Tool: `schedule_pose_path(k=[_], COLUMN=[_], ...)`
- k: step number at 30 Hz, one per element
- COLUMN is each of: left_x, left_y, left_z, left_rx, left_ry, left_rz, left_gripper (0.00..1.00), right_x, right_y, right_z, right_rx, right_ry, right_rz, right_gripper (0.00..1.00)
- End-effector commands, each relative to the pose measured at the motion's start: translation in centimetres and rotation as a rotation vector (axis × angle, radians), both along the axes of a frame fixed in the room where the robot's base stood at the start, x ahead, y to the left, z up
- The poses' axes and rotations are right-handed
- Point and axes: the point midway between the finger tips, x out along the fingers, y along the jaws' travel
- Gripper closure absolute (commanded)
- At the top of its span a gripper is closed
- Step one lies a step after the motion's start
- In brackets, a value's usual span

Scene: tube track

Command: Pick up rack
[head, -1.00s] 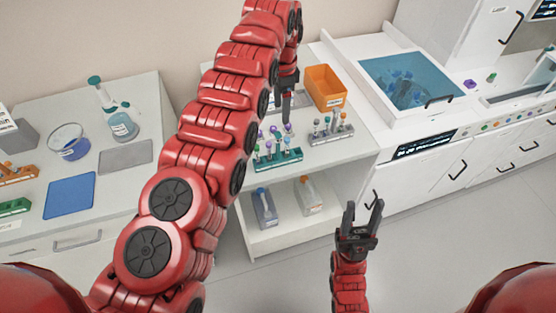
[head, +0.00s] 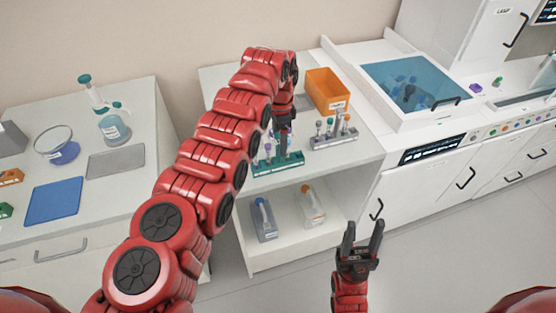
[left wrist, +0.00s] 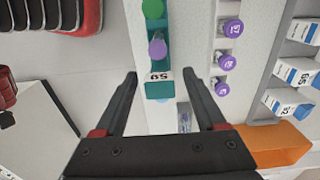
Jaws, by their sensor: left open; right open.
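The green tube rack (head: 278,168) stands on the white bench with several capped tubes in it. A grey tube rack (head: 335,142) with tubes stands just right of it. My left gripper (head: 284,137) is open above the green rack, partly hiding its tubes. In the left wrist view my left gripper (left wrist: 161,76) has its fingers on either side of the green rack's labelled end (left wrist: 160,88), with green and purple caps beyond. I cannot tell whether the fingers touch it. My right gripper (head: 362,238) is open and empty, low in front of the bench.
An orange bin (head: 328,90) stands behind the grey rack. The shelf below holds two bottles in holders (head: 263,220). A blue water bath (head: 410,84) is at right. The left table holds a blue mat (head: 54,201) and a flask (head: 113,126).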

Motion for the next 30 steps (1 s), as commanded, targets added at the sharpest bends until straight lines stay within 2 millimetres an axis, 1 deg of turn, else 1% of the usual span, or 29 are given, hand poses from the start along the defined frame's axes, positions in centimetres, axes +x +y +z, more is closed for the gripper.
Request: schedule_pose_path(k=[1, 3, 6, 11, 12, 14, 15, 17, 21, 24, 30], left_x=[-0.1, -0.2, -0.1, 0.0, 0.0, 0.0, 0.0, 0.0, 0.0, 0.0, 0.0], left_y=[0.1, -0.1, 0.1, 0.1, 0.1, 0.1, 0.1, 0.1, 0.1, 0.1, 0.1], left_z=[-0.3, -1.6, -2.4, -2.5, -2.5, -2.5, -2.5, -2.5, -2.5, -2.5, -2.5], left_rx=[0.001, 0.003, 0.003, 0.002, 0.002, 0.002, 0.002, 0.002, 0.002, 0.002, 0.002], left_ry=[0.003, 0.005, 0.001, 0.000, 0.000, 0.000, 0.000, 0.001, 0.001, 0.001, 0.001], left_rz=[0.000, -0.002, 0.000, -0.001, -0.001, 0.000, 0.000, 0.000, 0.000, 0.000, -0.001], left_gripper=[0.28, 0.28, 0.28, 0.28, 0.31, 0.42, 0.49, 0.60, 0.85, 1.00, 1.00], right_x=[0.0, 0.0, 0.0, 0.0, 0.0, 0.0, 0.0, 0.0, 0.0, 0.0, 0.0], right_y=[0.0, 0.0, 0.0, 0.0, 0.0, 0.0, 0.0, 0.0, 0.0, 0.0, 0.0], right_z=[1.0, 1.0, 1.1, 0.9, 0.9, 0.9, 0.9, 0.9, 1.0, 0.9, 1.0], right_rx=[0.000, 0.000, 0.000, 0.000, 0.000, 0.000, 0.000, 0.000, 0.000, 0.000, 0.000], right_ry=[0.000, 0.000, 0.000, 0.000, 0.000, 0.000, 0.000, 0.000, 0.000, 0.000, 0.000], right_rz=[0.000, 0.000, 0.000, 0.000, 0.000, 0.000, 0.000, 0.000, 0.000, 0.000, 0.000], right_gripper=[0.50, 0.50, 0.50, 0.50, 0.50, 0.50, 0.50, 0.50, 0.50, 0.50, 0.50])
